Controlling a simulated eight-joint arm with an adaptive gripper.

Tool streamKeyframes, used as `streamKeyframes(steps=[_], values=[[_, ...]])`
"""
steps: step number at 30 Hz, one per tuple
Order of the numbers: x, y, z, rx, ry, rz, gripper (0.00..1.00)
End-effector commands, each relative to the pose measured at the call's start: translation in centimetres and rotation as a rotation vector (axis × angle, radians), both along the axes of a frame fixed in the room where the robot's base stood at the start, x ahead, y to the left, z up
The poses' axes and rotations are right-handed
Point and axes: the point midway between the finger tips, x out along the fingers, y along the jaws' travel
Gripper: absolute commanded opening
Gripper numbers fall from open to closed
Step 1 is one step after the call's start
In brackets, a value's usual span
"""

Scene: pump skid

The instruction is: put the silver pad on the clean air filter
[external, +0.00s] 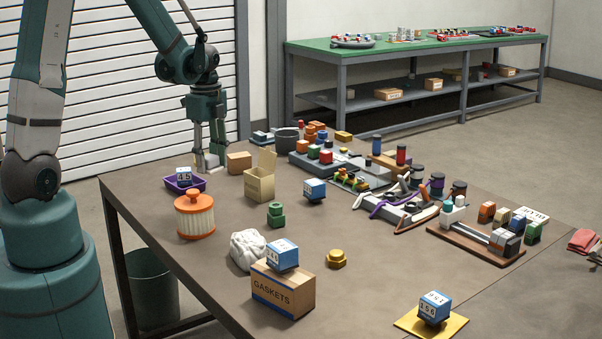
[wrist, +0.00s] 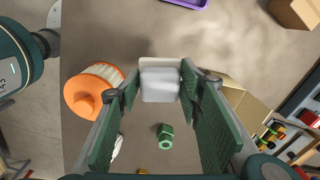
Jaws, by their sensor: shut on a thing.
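My gripper (external: 209,158) is shut on the silver pad (wrist: 160,84), a pale grey block between the fingertips in the wrist view. In the external view the pad is small and partly covered by the fingers. The clean air filter (external: 195,217) has white pleats and orange end caps with a knob on top. It stands upright near the table's left edge, apart from my gripper. In the wrist view the filter (wrist: 98,88) is left of the fingers. I cannot tell exactly how high the pad is above the table.
A cardboard box (external: 240,162) and an open carton (external: 259,186) stand to the right. A green nut-shaped part (external: 276,214) and a white cloth bundle (external: 247,249) are nearby.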

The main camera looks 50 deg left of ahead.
Motion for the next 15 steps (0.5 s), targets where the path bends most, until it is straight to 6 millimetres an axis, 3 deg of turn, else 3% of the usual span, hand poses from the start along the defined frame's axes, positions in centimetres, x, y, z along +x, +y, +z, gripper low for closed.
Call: streamKeyframes(steps=[15], values=[[-5.2, -5.7, 6.1, 0.0, 0.0, -0.161, 0.24]])
